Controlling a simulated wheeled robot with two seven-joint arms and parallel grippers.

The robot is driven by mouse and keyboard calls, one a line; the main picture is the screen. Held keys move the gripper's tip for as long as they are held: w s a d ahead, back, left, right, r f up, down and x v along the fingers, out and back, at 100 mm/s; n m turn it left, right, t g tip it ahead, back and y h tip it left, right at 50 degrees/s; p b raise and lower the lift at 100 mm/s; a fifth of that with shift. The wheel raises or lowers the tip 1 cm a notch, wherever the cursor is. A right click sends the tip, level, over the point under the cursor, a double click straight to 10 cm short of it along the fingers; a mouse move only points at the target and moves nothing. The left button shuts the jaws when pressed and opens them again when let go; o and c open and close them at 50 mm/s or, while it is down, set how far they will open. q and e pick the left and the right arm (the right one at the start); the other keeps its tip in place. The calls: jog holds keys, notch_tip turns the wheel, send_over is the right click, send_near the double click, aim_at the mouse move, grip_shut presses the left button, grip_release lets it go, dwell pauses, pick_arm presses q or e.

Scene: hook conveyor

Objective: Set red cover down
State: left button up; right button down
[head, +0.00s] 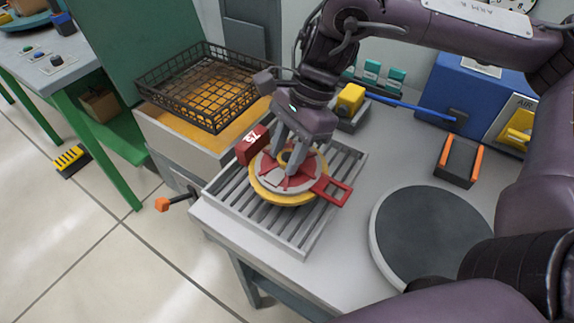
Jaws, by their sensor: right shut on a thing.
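The red cover (306,174) is a round red disc with pale patches, with a yellow ring at its centre. It sits over a wider yellow round part (268,195) above the slatted grey rack (300,235). My right gripper (286,165) points down onto the middle of the cover and is shut on it. The fingers hide part of the cover's centre. Whether the cover rests fully on the yellow part cannot be told. My left gripper is not in view.
A black wire basket (205,85) stands on the left behind the rack. A round dark pad (430,236) lies right of the rack. A dark holder with orange sides (459,162) and a blue box (465,90) stand behind it. The bench between rack and pad is clear.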

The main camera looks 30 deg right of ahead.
jog(key=shift+f, duration=2)
jog(key=c, duration=0.9)
grip_release()
jog(key=shift+f, duration=0.1)
jog(key=shift+c, duration=0.2)
jog(key=v, duration=0.6)
jog(key=shift+r, duration=0.3)
jog(key=p+v, duration=0.2)
jog(key=v, duration=0.2)
jog(key=shift+d+r, duration=0.1)
jog(key=shift+r, duration=0.25)
jog(key=shift+d+r+p, duration=0.25)
jog(key=shift+r+p, duration=0.1)
